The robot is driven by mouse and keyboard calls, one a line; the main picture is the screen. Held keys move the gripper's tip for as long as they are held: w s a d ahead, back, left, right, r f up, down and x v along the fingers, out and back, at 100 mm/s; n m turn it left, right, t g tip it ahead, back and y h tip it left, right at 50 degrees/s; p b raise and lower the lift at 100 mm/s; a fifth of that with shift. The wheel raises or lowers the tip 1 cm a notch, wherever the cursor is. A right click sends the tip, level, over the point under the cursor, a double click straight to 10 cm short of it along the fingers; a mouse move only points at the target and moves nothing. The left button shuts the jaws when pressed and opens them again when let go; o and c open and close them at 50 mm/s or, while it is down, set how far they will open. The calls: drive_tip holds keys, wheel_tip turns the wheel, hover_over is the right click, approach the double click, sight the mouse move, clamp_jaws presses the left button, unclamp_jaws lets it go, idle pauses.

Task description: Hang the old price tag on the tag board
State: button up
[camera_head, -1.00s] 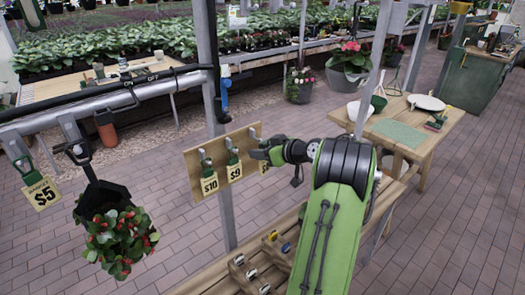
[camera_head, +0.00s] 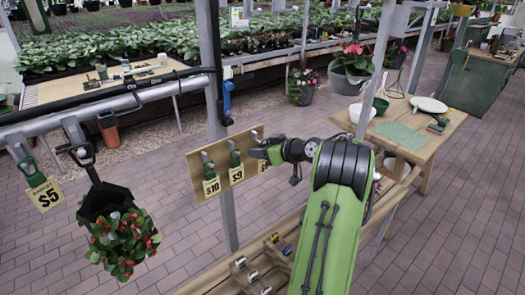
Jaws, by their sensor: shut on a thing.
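The tag board (camera_head: 222,160) is a tan wooden panel fixed by the grey post. A $10 tag (camera_head: 211,186) and a $9 tag (camera_head: 236,174) hang on its left and middle hooks. My gripper (camera_head: 262,153) is at the board's right end, by the right hook. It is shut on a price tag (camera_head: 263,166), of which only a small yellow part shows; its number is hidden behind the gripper. A $5 tag (camera_head: 45,194) hangs from the rail at the far left.
A black hanging pot with a red-flowered plant (camera_head: 122,240) hangs from the rail at left. A wooden bench (camera_head: 225,280) with several small items lies below the board. A wooden table (camera_head: 430,145) stands at right. Brick floor is open at far right.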

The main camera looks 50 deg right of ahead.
drive_tip(key=shift+w+r, duration=0.3)
drive_tip(key=shift+w, duration=0.25)
